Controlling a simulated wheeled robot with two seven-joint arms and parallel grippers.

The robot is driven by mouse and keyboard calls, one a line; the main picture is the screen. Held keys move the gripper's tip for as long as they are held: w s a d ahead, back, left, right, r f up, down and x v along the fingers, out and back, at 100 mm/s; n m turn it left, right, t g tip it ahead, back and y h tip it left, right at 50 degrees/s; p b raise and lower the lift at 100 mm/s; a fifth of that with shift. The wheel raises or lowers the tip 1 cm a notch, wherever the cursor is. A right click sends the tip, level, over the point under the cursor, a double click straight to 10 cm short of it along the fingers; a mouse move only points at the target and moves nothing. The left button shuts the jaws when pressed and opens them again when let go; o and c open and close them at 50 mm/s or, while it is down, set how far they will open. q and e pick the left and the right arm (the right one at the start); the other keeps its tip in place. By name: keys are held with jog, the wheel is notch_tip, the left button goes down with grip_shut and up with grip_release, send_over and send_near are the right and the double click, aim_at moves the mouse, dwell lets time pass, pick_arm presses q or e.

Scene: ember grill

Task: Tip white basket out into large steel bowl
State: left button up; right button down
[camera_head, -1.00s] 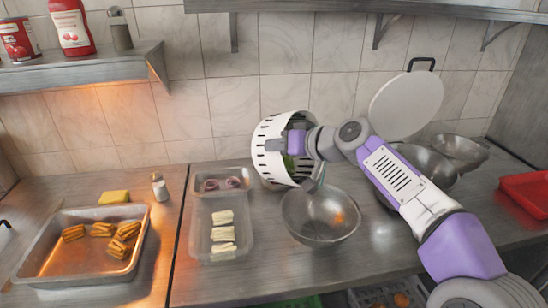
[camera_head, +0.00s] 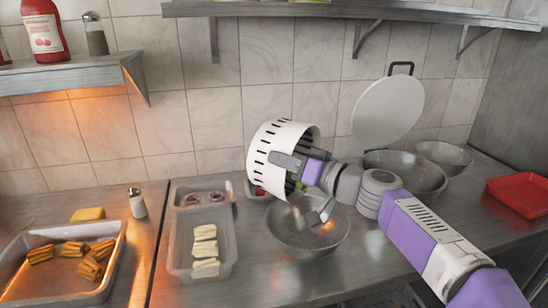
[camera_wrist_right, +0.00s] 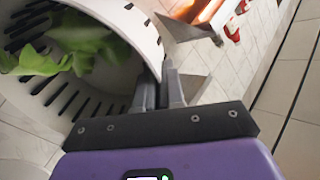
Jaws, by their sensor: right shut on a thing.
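The white slotted basket (camera_head: 268,150) is tilted on its side, its open mouth facing right and down toward the near steel bowl (camera_head: 335,240). My right gripper (camera_head: 280,160) is shut on the basket's rim. In the right wrist view the fingers (camera_wrist_right: 163,92) clamp the rim of the basket (camera_wrist_right: 130,25). Green leaves (camera_wrist_right: 85,45) lie inside it. In the head view a bit of green shows at the basket's lower mouth, partly hidden by my gripper. The bowl's visible inside looks empty. My left gripper is out of view.
Two more steel bowls (camera_head: 425,180) (camera_head: 447,153) stand behind my right arm, near a white round lid (camera_head: 388,110). A clear container (camera_head: 226,255) with pale pieces is left of the near bowl. A red tray (camera_head: 518,194) is at right. A shelf (camera_head: 360,9) hangs above.

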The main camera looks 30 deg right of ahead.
jog(key=shift+s+d+f+t+y, duration=0.1)
jog(key=shift+s+d+t+y, duration=0.25)
jog(key=shift+s+t, duration=0.3)
jog(key=s+d+f+m+t+y, duration=0.1)
jog(key=s+d+f+t+y, duration=0.1)
jog(key=s+d+f+t, duration=0.2)
jog(key=shift+s+d+f+t, duration=0.3)
jog(key=shift+s+d+t, duration=0.15)
jog(key=shift+s+t, duration=1.25)
jog(key=shift+s+y, duration=0.2)
jog(key=shift+y, duration=0.05)
